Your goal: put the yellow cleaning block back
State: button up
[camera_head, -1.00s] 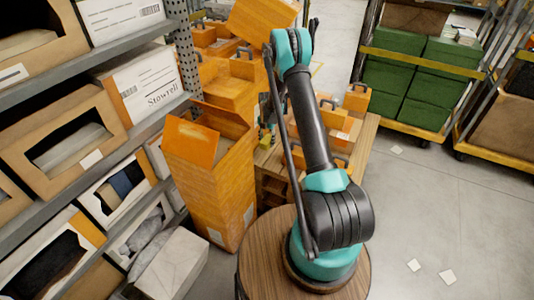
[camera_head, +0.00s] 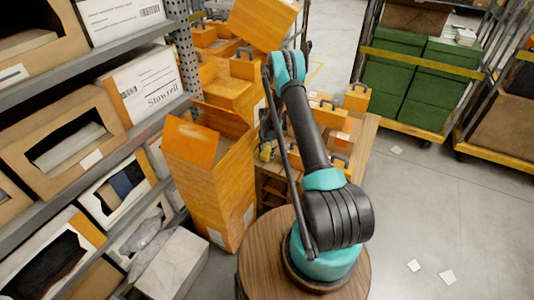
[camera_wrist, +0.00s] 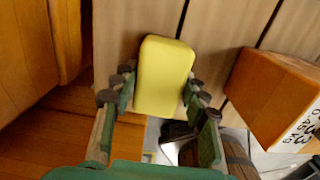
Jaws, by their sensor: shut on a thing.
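The yellow cleaning block (camera_wrist: 164,76) is a rounded, pale yellow block in the wrist view. My gripper (camera_wrist: 158,94) is shut on it, with green jointed fingers along its left and right sides. Behind the block is a light wooden slatted surface (camera_wrist: 215,30); I cannot tell whether the block touches it. In the head view the block (camera_head: 266,153) is small and partly hidden, beside the orange carton and at the left edge of the wooden pallet stand (camera_head: 362,150).
An open orange carton (camera_head: 205,185) stands close left of my gripper. Orange boxes (camera_head: 356,98) sit on the wooden stand. A grey shelf rack with cartons (camera_head: 62,140) fills the left. Green crates (camera_head: 440,75) stand on a cart at the back right.

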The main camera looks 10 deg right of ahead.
jog(key=o, duration=1.1)
notch_tip(320, 180, up, 12)
notch_tip(320, 180, up, 13)
jog(key=m+t, duration=0.1)
jog(key=m, duration=0.6)
send_over(267, 151)
jog(key=s+d, duration=0.1)
jog(key=s, duration=0.6)
jog(key=s+d+r+m+t, duration=0.1)
jog(key=s+d+r+m, duration=0.1)
jog(key=s+r+m, duration=0.7)
jog(key=s+d+r+m+t, duration=0.1)
jog(key=s+m, duration=1.1)
jog(key=s, duration=1.4)
jog(key=shift+r+m+t, duration=0.4)
jog(key=shift+r+t, duration=0.05)
jog(key=shift+t, duration=0.15)
